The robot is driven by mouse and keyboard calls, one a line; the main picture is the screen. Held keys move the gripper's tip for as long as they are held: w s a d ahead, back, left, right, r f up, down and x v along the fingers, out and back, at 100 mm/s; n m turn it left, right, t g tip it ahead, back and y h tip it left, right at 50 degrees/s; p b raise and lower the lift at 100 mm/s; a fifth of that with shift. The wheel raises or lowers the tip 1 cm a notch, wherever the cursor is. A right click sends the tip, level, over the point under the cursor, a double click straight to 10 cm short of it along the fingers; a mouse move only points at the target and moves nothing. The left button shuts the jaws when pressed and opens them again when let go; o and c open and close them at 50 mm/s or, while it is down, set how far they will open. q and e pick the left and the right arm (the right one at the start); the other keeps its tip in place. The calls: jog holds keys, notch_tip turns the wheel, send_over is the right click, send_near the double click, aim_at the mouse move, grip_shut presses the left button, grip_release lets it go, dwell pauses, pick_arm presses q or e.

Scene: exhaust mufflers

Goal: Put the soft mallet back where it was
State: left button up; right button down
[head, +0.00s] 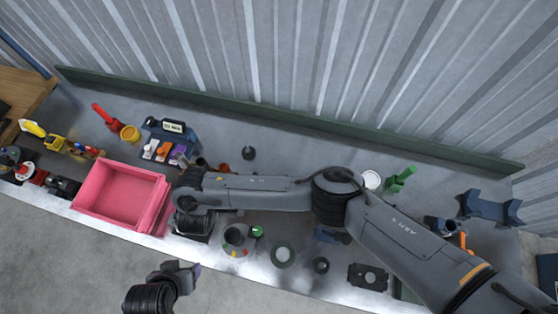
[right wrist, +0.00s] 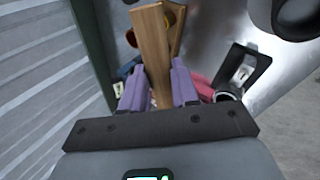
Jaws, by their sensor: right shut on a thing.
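In the right wrist view my right gripper (right wrist: 158,75) has its purple fingers on either side of a flat wooden bar, which I take as the handle of the soft mallet (right wrist: 152,45). The bar runs upward from between the fingers. I cannot make out the mallet's head. In the head view my right arm reaches in from the right over the bench, and its gripper and the mallet are not clear there. My left gripper (head: 190,274) shows at the lower left, over the floor in front of the bench; whether its jaws are open is unclear.
A pink bin (head: 122,192) stands at the bench's front left. Behind it are a blue rack (head: 184,132) with small coloured items and a yellow cup (head: 130,134). Cups, a green ring (head: 283,254) and a dark plate (head: 368,277) lie farther right. A corrugated wall closes the back.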

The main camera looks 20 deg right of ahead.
jog(key=shift+m+h, duration=0.4)
jog(key=shift+m, duration=0.2)
jog(key=w+d+f+b, duration=0.1)
jog(key=w+d, duration=0.1)
jog(key=d, duration=0.2)
jog(key=w+d+f+b, duration=0.1)
jog(key=w+d, duration=0.1)
jog(key=d, duration=0.3)
jog(key=w+d+f+b, duration=0.2)
jog(key=d, duration=0.3)
jog(key=shift+w+d, duration=0.2)
jog(key=shift+w, duration=0.05)
jog(key=s+d+f+m+h+b, duration=0.1)
jog(key=d+f+b, duration=0.1)
jog(key=d, duration=1)
jog(key=s+d+f+m+b, duration=0.1)
jog(key=d+f+b, duration=0.1)
jog(key=d, duration=1)
jog(key=shift+g, duration=0.4)
jog(key=w+a+f, duration=0.3)
jog(key=w+a+f+b, duration=0.1)
jog(key=w+a+f, duration=0.2)
jog(key=w+a, duration=0.1)
jog(key=shift+w+a+f, duration=0.1)
jog(key=shift+a+f, duration=0.1)
jog(key=shift+a, duration=0.05)
notch_tip(320, 180, down, 3)
jog(key=shift+f, duration=0.5)
